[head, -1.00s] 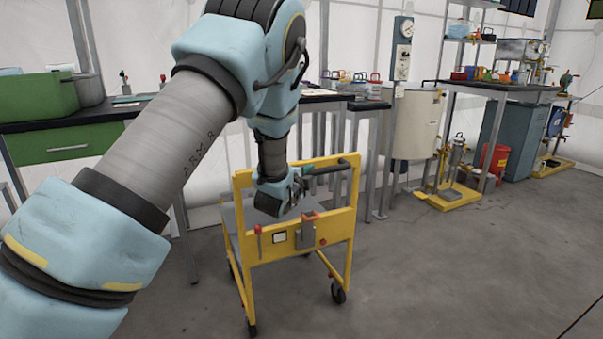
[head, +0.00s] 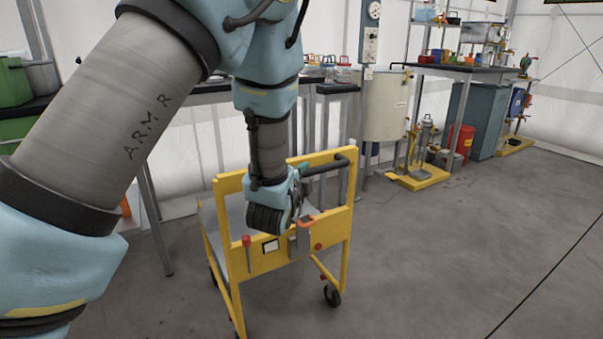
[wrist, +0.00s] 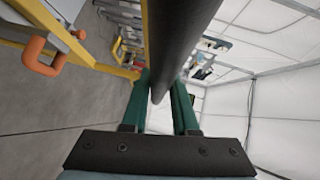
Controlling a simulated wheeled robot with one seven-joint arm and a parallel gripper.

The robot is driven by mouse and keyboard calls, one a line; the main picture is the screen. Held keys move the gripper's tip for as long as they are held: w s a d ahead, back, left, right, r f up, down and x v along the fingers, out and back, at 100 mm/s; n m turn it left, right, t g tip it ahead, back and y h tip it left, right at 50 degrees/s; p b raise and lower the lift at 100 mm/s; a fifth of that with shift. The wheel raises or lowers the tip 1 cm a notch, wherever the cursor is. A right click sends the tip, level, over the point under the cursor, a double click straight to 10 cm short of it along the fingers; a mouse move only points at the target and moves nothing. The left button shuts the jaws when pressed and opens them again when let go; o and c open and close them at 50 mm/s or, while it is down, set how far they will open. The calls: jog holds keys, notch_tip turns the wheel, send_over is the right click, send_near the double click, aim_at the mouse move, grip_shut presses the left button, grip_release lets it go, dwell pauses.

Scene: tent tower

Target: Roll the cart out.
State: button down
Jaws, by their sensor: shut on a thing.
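The yellow cart (head: 345,215) stands on casters on the grey floor, in the middle of the head view. It has a grey deck, a black push handle along the top and an orange latch handle (head: 307,222) on its panel. The latch handle also shows at the upper left of the wrist view (wrist: 40,55). My gripper (wrist: 160,95) is shut on the black handle bar (wrist: 168,45), which runs between its green fingers.
Workbenches with green drawers (head: 14,130) line the wall behind the cart. A beige tank (head: 385,105), a yellow-based stand (head: 420,178) and a red bin (head: 460,140) stand to the back right. The floor to the right is clear.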

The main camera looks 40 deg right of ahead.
jog(key=shift+f, duration=0.1)
jog(key=c, duration=0.7)
grip_release()
jog(key=p+v, duration=0.2)
jog(key=v, duration=0.8)
jog(key=shift+s+a, duration=0.25)
jog(key=shift+a, duration=0.05)
